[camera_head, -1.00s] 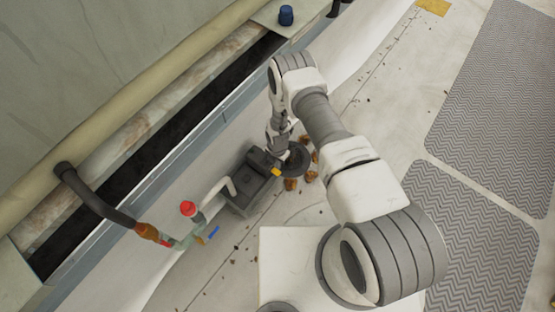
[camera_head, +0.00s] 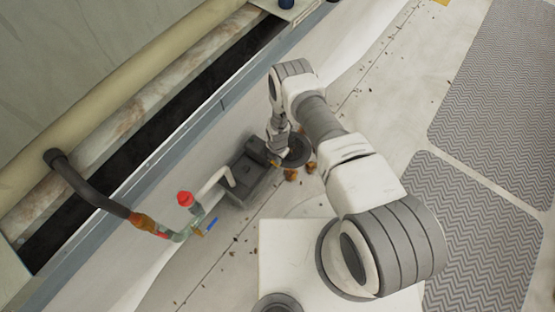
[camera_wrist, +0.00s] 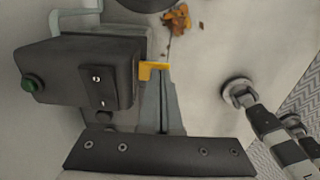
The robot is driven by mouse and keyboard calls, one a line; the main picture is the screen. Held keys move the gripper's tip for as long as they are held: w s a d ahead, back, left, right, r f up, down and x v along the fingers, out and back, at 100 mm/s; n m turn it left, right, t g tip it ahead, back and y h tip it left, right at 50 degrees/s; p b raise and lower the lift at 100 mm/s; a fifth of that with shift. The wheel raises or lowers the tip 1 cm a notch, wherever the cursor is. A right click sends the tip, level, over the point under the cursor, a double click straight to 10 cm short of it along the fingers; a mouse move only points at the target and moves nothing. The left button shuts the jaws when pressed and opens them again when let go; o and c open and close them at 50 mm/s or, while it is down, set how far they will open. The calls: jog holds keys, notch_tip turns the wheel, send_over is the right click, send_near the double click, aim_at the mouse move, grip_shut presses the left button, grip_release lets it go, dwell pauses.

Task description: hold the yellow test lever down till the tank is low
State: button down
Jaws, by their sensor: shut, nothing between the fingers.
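A dark grey box (camera_head: 240,185) sits on the pale floor beside the long trough wall. The wrist view shows this box (camera_wrist: 85,70) with the yellow test lever (camera_wrist: 150,70) sticking out from its right side. My gripper (camera_wrist: 161,72) is shut and empty. Its fingertips are at the lever's outer end, overlapping it in the picture; I cannot tell whether they touch or press it. No water level shows in either view.
The box has a green button (camera_wrist: 30,84). Brown leaves (camera_wrist: 178,20) lie nearby. A white pipe (camera_head: 214,182), a red-capped valve (camera_head: 185,199), a blue handle (camera_head: 211,225) and a black hose (camera_head: 90,190) are left of the box. Grey mats (camera_head: 470,220) lie right.

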jog(key=shift+f+b, duration=0.8)
jog(key=shift+f, duration=0.05)
jog(key=shift+s+d, duration=0.1)
jog(key=shift+s, duration=0.1)
dwell(5.7)
jog(key=shift+r+p, duration=0.4)
jog(key=shift+r, duration=0.25)
notch_tip(320, 180, up, 13)
jog(key=p, duration=0.4)
jog(key=shift+w+p, duration=0.2)
jog(key=shift+p, duration=0.15)
